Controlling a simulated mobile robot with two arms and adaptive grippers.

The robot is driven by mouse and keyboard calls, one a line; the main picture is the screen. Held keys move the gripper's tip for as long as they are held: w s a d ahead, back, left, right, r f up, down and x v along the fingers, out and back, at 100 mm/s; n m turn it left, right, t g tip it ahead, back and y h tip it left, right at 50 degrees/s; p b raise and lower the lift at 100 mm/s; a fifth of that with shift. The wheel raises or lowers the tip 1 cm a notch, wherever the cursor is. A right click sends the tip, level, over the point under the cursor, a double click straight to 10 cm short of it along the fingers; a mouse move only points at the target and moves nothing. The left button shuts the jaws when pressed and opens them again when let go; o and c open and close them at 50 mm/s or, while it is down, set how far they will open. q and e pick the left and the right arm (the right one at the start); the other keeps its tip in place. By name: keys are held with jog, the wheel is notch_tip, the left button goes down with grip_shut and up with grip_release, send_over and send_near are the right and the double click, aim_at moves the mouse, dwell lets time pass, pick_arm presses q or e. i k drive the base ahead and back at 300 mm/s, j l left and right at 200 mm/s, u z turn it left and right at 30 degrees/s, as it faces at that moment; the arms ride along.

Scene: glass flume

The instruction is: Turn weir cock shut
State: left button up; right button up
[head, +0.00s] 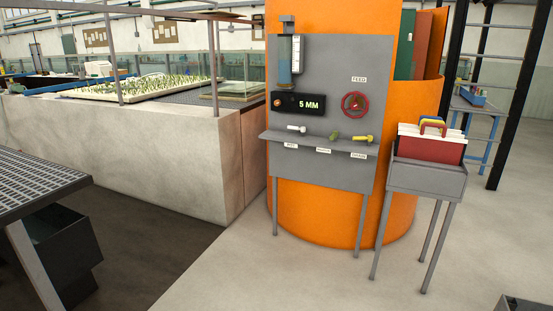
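A grey panel (318,90) stands in front of an orange tank and carries a shelf (300,142). Three small cocks sit in a row just above the shelf: a whitish one (296,128) at the left, an olive one (334,136) in the middle and a yellow one (362,139) at the right. Each has a small white label below; the lettering is too small to tell surely which marks the weir cock. The whitish and yellow handles appear to lie sideways; the olive one seems to point outward. Neither of my grippers is in view.
Above the cocks are a red handwheel (355,105), a "5 MM" display (298,104) and a sight glass (285,62). A stand with colored folders (432,143) is close at right. A concrete basin (150,150) is at left. The floor in front (250,270) is clear.

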aim_at(369, 138)
jog(key=i+z, duration=0.3)
jog(key=i, duration=0.15)
jog(key=i+j+z, duration=0.2)
jog(key=i+z, duration=0.15)
jog(key=i+j+z, duration=0.3)
jog(key=i, duration=0.15)
